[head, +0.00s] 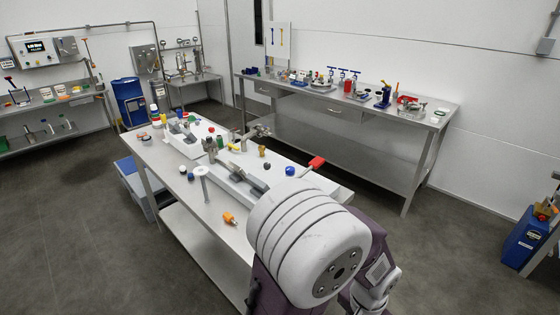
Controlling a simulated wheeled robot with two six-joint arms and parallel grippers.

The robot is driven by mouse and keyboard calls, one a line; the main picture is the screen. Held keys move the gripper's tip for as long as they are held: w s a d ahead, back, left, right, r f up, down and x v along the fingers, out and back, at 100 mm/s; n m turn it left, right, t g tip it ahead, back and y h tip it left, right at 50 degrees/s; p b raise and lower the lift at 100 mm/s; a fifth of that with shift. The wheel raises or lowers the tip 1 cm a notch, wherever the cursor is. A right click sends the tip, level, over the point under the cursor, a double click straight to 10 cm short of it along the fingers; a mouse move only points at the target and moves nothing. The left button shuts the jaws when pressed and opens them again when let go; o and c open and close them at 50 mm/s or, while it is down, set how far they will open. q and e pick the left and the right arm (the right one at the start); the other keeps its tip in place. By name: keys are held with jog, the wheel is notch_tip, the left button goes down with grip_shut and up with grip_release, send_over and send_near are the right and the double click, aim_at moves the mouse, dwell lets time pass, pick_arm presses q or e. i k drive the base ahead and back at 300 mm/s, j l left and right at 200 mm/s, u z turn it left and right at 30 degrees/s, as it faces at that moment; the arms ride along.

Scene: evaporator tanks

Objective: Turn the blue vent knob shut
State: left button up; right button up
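A round blue knob (290,171) shows on the right part of the near steel table, beside a red-handled valve (316,163). I cannot tell for sure that it is the vent knob, nor how far it is turned. A smaller blue piece (191,177) lies near the left edge of the same table. Several blue-handled fittings (332,70) stand on the long bench at the back wall.
The near steel table (224,231) carries grey metal fixtures, pipe fittings and an orange piece (229,218). A long steel bench (400,140) runs along the back wall. A blue drum (131,103) stands at the back left.

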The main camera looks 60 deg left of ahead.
aim_at(289, 170)
jog(key=i+u, duration=0.2)
jog(key=u, duration=0.25)
jog(key=i+u, duration=0.25)
jog(key=u, duration=0.2)
jog(key=i+l+u, duration=0.15)
jog(key=u, duration=0.35)
jog(key=i+l+u, duration=0.2)
jog(key=u, duration=0.25)
jog(key=i+l+u, duration=0.15)
jog(key=l+u, duration=0.15)
jog(key=u, duration=0.15)
jog(key=i+l+u, duration=0.1)
jog(key=l+u, duration=0.2)
jog(key=u, duration=0.15)
